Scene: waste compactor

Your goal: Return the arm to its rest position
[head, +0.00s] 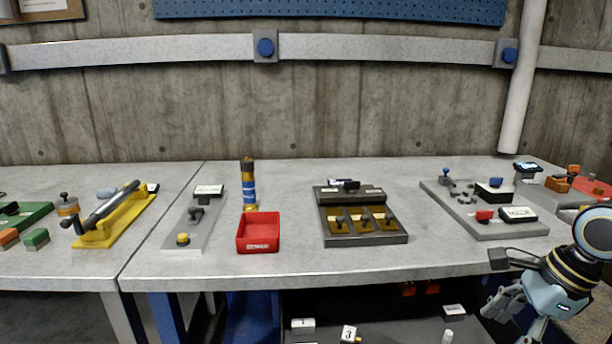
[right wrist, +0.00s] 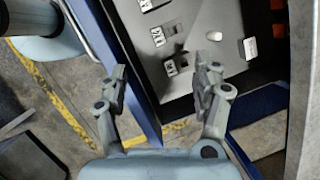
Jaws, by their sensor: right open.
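My right arm (head: 572,262) comes in at the right edge of the head view, in front of the table's front right corner. Its gripper (head: 508,318) hangs low, below the tabletop level, pointing down and left. In the right wrist view, the two fingers of the gripper (right wrist: 162,80) are spread apart with nothing between them. A dark lower shelf with numbered white blocks lies beyond them. My left gripper is in neither view.
The grey table (head: 290,274) carries a red bin (head: 258,246), a dark tray unit (head: 362,238) and a grey switch panel (head: 470,222). The table's blue leg (right wrist: 142,108) passes behind the fingers. A lower shelf (right wrist: 225,65) holds several small blocks.

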